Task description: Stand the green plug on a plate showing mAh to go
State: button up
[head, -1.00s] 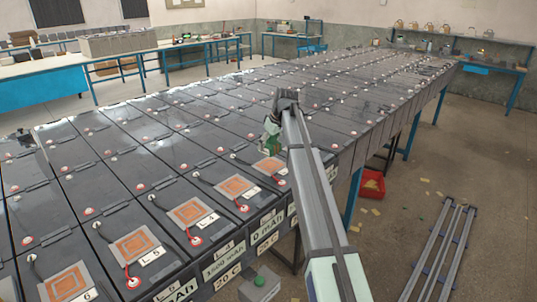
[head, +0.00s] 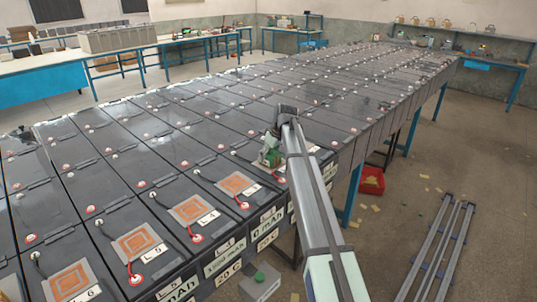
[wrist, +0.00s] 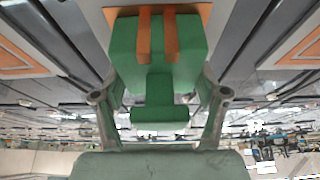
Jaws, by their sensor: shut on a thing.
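The green plug (wrist: 157,55) has two orange prongs and is held between the fingers of my gripper (wrist: 158,98), which is shut on it. In the head view, my gripper (head: 272,147) holds the plug (head: 271,158) low over the nearest end of a battery row. An orange plate lies just beyond the prongs in the wrist view (wrist: 205,10); contact cannot be told. Other orange plates lie toward the front left: one (head: 238,184), one tagged L 4 (head: 190,209), one tagged L 5 (head: 137,243).
Black batteries (head: 130,160) with red-capped terminals and cables fill the long table. A grey box with a green knob (head: 259,287) stands below the front edge. A red bin (head: 372,181) and metal rails (head: 440,255) are on the floor at right.

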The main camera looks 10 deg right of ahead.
jog(key=o, duration=1.3)
jog(key=b+v, duration=0.2)
jog(key=v, duration=1)
jog(key=shift+r, duration=0.1)
